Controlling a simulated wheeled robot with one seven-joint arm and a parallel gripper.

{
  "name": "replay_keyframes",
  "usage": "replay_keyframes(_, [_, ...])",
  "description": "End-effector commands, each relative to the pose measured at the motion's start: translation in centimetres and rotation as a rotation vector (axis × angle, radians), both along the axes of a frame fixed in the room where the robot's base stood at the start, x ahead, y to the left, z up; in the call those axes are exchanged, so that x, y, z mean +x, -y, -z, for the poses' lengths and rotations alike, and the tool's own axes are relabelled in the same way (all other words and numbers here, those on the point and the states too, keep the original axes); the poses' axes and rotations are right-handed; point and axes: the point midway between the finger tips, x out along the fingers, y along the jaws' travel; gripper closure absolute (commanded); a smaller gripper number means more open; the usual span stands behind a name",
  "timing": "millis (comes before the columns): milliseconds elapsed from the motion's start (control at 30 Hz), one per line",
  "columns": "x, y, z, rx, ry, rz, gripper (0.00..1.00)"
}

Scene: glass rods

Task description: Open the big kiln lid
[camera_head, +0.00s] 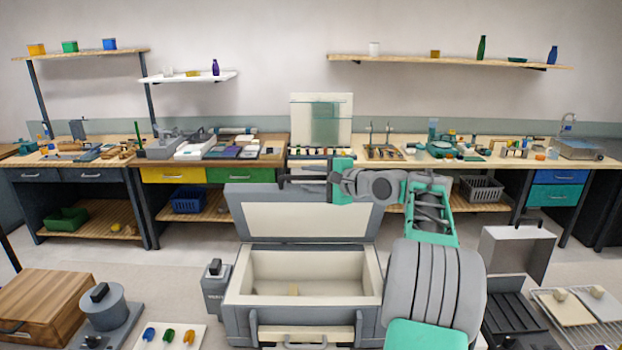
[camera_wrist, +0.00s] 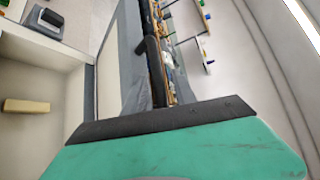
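The big kiln (camera_head: 240,310) is a grey box with a cream lining, in the low middle of the head view. Its lid (camera_head: 305,220) stands raised at the back edge, cream inner face showing, so the chamber is open. A small beige block (camera_head: 293,290) lies inside; it also shows in the wrist view (camera_wrist: 27,106). My gripper (camera_head: 300,179) is at the lid's top edge, with dark fingers pointing left. In the wrist view the lid (camera_wrist: 120,65) is close beside the dark fingers. I cannot tell whether they touch it or how far apart they are.
A small grey control box (camera_head: 215,285) is at the kiln's left. A wooden box (camera_head: 50,300) stands farther left. A black ribbed tray (camera_head: 520,305) and a wire rack (camera_head: 580,310) are at right. A crowded workbench (camera_head: 270,165) runs behind the lid; floor is free between.

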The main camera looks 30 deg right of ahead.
Motion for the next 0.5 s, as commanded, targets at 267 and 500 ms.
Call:
replay_keyframes(267, [-0.9,0.3,0.1,0.002,-0.001,-0.001,0.64])
replay_keyframes(500, [-5.5,1.9,-0.9,0.001,0.0,0.004,0.64])
